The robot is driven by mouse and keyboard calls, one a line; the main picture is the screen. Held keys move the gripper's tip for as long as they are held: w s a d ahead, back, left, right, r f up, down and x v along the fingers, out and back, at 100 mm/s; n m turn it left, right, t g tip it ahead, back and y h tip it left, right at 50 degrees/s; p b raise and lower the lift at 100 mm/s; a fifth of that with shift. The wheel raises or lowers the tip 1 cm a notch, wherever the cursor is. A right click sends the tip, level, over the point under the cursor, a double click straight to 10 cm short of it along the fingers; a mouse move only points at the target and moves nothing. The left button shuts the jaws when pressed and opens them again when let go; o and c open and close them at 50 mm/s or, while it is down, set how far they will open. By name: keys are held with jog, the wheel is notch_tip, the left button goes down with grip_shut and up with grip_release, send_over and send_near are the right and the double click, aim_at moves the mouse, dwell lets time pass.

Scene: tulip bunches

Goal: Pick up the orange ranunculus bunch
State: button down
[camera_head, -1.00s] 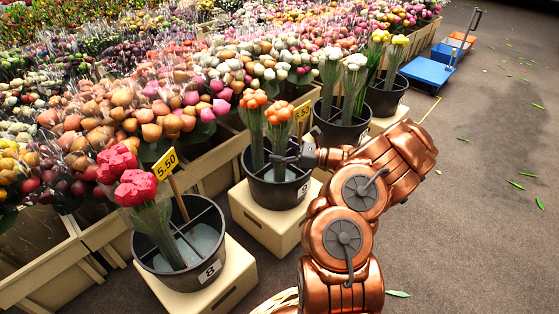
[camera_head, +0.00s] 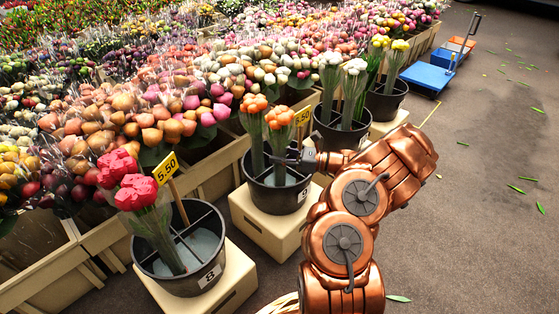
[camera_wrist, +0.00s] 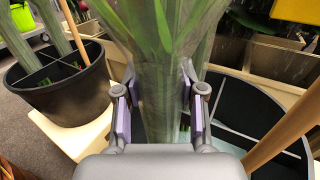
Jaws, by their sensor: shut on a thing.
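Two orange ranunculus bunches stand in a black divided bucket (camera_head: 272,196), the back one (camera_head: 254,106) to the left of the front one (camera_head: 280,117). My gripper (camera_head: 288,159) reaches in from the right, at the front bunch's stems just above the bucket rim. In the wrist view, my gripper (camera_wrist: 160,105) has a finger on each side of wrapped green stems (camera_wrist: 160,60) and is shut on them. The blooms are out of that view. The stems' lower ends are hidden by the bucket and my gripper.
The bucket stands on a pale crate (camera_head: 262,225). A bucket with red flowers (camera_head: 180,262) is at front left, one with white flowers (camera_head: 340,135) behind. The floor at right is mostly clear.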

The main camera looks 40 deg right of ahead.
aim_at(279, 109)
notch_tip(279, 109, up, 18)
jog(key=p, duration=0.6)
jog(key=shift+p, duration=0.4)
